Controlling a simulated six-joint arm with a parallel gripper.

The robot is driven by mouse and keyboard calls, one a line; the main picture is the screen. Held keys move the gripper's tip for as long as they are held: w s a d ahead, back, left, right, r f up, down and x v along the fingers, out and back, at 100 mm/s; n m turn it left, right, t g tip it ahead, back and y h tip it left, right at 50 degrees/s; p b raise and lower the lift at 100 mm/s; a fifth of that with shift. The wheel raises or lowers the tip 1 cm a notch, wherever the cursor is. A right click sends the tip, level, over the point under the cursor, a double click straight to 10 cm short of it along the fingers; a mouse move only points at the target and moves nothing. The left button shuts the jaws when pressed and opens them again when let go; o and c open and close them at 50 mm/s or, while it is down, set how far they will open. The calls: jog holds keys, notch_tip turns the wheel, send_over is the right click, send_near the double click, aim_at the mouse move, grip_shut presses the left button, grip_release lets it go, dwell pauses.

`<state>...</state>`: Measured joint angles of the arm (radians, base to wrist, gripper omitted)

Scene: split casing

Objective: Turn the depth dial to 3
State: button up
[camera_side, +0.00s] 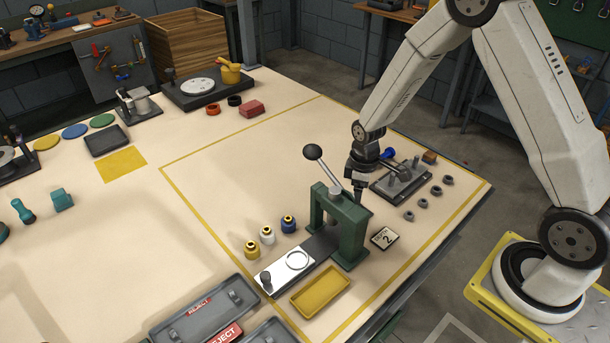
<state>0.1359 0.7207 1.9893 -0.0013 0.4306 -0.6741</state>
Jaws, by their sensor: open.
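A green press (352,228) stands on the right part of the table, its lever tipped up with a black ball knob (312,152). A small card (384,238) with a "2" on it lies flat beside the press. I cannot clearly make out the depth dial; it may be small or hidden on the press. My gripper (361,194) points down just behind and right of the press top, close to it. Its jaws are open and seem empty, but the fingertips are partly hidden behind the press; I cannot tell whether they touch it.
A dark slide with a pale plate (284,269) runs out front-left of the press. A yellow tray (320,292) lies in front. Yellow, white and blue bushings (267,236) stand left. A dark fixture (400,183) and several grey nuts (422,204) are at right. Reject trays (202,308) lie front left.

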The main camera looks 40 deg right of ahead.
jog(key=shift+f, duration=2.75)
grip_shut()
